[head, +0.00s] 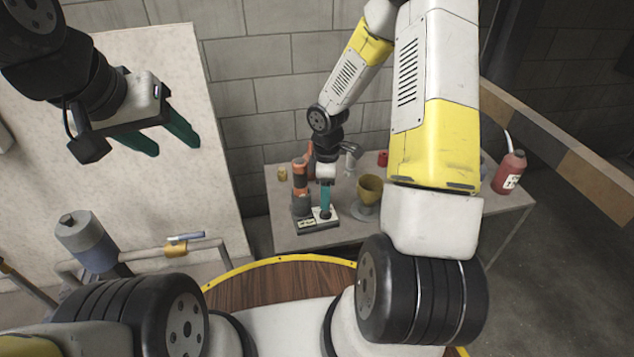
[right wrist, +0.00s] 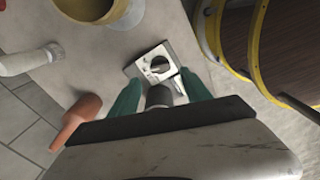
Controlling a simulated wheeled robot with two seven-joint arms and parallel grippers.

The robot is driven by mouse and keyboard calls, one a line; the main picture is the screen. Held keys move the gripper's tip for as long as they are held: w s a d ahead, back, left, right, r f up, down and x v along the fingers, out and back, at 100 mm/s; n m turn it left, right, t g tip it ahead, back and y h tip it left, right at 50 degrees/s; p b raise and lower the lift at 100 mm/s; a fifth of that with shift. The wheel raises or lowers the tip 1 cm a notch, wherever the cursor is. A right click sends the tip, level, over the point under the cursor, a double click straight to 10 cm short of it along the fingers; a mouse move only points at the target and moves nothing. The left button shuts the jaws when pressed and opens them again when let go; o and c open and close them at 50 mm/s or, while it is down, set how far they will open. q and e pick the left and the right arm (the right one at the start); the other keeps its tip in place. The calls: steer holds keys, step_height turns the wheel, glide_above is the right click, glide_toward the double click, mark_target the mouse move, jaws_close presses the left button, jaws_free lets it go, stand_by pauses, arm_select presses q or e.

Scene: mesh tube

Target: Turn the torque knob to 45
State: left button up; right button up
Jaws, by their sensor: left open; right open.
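The torque knob (right wrist: 159,65) is a small dark round dial on a white plate (right wrist: 148,60) in the right wrist view. In the head view the dark base with its pale plate (head: 308,222) sits at the front of the table, and the knob is too small to make out. My right gripper (head: 326,212) points down over this plate. In the right wrist view its teal fingers (right wrist: 160,86) are open, apart on either side, just short of the knob. A grey cylinder (right wrist: 160,96) shows between them. My left gripper (head: 170,143) is open and empty, high at the left.
A yellow cup (head: 369,190), a red cap (head: 383,158) and a red bottle (head: 510,172) are on the table (head: 435,213). A pipe with a valve (head: 176,248) is at the left.

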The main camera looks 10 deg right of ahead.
mark_target(325, 212)
steer(key=shift+f, duration=2.8)
jaws_close()
